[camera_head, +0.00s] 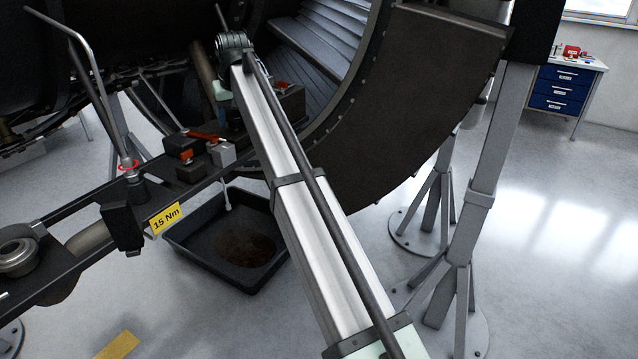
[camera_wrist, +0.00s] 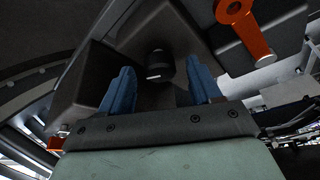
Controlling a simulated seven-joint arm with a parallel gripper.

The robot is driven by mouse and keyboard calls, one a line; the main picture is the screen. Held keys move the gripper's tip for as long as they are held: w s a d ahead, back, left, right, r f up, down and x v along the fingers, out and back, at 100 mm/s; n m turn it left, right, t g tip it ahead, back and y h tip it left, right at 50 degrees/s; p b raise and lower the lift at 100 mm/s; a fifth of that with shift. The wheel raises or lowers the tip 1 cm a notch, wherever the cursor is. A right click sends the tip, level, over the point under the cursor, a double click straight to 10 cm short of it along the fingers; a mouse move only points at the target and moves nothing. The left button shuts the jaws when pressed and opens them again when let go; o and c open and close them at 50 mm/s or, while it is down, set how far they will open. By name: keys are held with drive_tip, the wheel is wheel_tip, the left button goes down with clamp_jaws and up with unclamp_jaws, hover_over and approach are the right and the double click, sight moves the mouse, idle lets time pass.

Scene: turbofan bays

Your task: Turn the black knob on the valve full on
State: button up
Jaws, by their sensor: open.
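The black knob (camera_wrist: 156,66) shows in the wrist view as a short dark cylinder with a small pale mark at its lower edge. It stands out from a dark block, which seems to be the valve body (camera_wrist: 180,25). My gripper (camera_wrist: 160,72) is open, with one blue finger on each side of the knob and a visible gap to it on both sides. I cannot tell how far the fingertips reach along the knob. In the head view my arm hides the knob and most of the gripper.
An orange lever (camera_wrist: 243,28) lies right of the knob in the wrist view. In the head view, a red-handled fitting (camera_head: 205,136) sits on the dark rail beside a yellow "15 Nm" tag (camera_head: 165,218). A black drip tray (camera_head: 190,246) is on the floor below. A curved engine cowl (camera_head: 420,90) stands to the right.

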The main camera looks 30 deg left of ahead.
drive_tip(key=v, duration=1.3)
drive_tip(key=w+d+f+m+h, duration=0.1)
drive_tip(key=w+d+f, duration=0.3)
drive_tip(key=f, duration=0.7)
drive_tip(key=w+d+f+m, duration=0.1)
drive_tip(key=w+d+f, duration=0.3)
drive_tip(key=f, duration=0.6)
drive_tip(key=w+d+f+g+h, duration=0.1)
drive_tip(key=w+d+f, duration=0.4)
drive_tip(key=f, duration=0.6)
drive_tip(key=d, duration=0.2)
drive_tip(key=shift+d+f+m+h, duration=0.3)
drive_tip(key=shift+d+f+m, duration=0.05)
drive_tip(key=shift+m, duration=0.05)
